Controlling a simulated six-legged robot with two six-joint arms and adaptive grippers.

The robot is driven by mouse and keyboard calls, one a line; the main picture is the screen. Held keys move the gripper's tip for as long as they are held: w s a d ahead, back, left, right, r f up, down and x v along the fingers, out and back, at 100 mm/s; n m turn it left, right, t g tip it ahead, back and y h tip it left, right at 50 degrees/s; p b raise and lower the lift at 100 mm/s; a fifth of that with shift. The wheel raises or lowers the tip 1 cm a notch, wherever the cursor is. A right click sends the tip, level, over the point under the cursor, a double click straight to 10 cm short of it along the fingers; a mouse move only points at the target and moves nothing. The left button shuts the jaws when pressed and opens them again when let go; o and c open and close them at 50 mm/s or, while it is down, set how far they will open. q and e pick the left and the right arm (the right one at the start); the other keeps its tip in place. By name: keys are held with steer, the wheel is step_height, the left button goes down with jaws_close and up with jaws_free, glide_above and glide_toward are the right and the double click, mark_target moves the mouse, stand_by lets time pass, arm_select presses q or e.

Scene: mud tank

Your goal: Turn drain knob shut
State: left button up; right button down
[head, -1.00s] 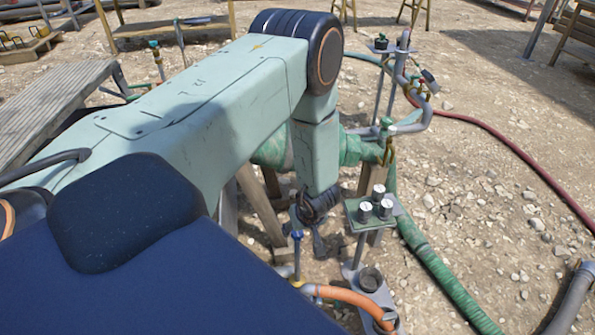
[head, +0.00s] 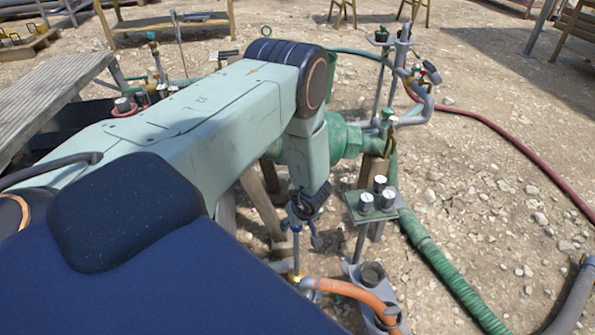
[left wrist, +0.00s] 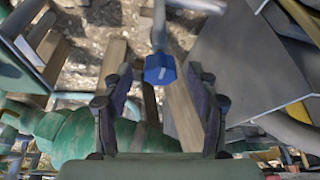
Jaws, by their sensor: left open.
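A blue faceted knob (left wrist: 160,69) on a thin grey stem shows in the left wrist view, midway between my left fingertips and near their far ends. My left gripper (left wrist: 160,92) is open, with a dark finger on either side of the knob and gaps between. In the head view my left gripper (head: 304,232) points down over the knob's thin upright post (head: 296,262) and largely hides the knob. I cannot tell the exact height between fingers and knob. My right gripper is in neither view.
A small stand with several white-topped knobs (head: 377,200) is close right of my left gripper. An orange hose (head: 345,289) runs below it. A green pipe (head: 340,141) and wooden supports lie behind. Open gravel is on the right.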

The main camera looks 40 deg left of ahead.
arm_select(q)
steer(key=c, duration=1.2)
steer(key=shift+o, duration=0.2)
